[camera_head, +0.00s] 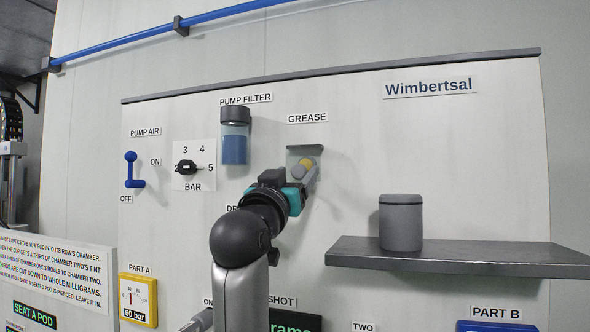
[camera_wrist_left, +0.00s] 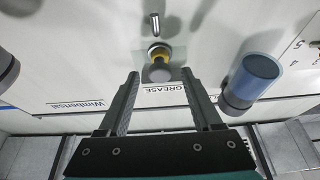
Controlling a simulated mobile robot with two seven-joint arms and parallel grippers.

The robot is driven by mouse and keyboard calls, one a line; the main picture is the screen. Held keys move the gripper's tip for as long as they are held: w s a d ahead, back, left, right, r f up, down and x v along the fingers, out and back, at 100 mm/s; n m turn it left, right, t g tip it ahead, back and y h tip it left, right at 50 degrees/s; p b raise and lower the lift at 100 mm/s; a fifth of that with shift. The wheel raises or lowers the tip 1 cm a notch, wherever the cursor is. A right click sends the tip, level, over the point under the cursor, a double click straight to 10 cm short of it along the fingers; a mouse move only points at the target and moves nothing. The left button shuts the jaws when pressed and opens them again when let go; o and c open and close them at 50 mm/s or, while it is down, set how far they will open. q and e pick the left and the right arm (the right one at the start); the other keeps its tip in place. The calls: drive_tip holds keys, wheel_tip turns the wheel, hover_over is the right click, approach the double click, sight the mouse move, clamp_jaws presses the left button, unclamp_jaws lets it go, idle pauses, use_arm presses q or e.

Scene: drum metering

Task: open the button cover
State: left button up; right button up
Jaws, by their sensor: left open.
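Under the GREASE label on the wall panel is a small fitting with a yellow button (camera_head: 306,163) and a greyish, see-through cover (camera_head: 294,152) around its upper part. In the left wrist view, which looks upside down, the yellow button (camera_wrist_left: 159,53) has a rounded grey part in front of it. The exact edges of the cover are hard to tell there. My left gripper (camera_head: 299,182) is in front of the fitting, partly hiding it. Its two fingers (camera_wrist_left: 162,78) are spread and empty, with the fitting between and beyond their tips. My right gripper is not in view.
A grey shelf (camera_head: 460,257) holding a grey canister (camera_head: 400,222) juts out at right. A BAR knob (camera_head: 187,167) and blue PUMP AIR lever (camera_head: 131,170) are further left.

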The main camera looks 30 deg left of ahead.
use_arm(q)
drive_tip(key=shift+w, duration=0.1)
drive_tip(key=shift+c, duration=0.3)
clamp_jaws()
idle(1.1)
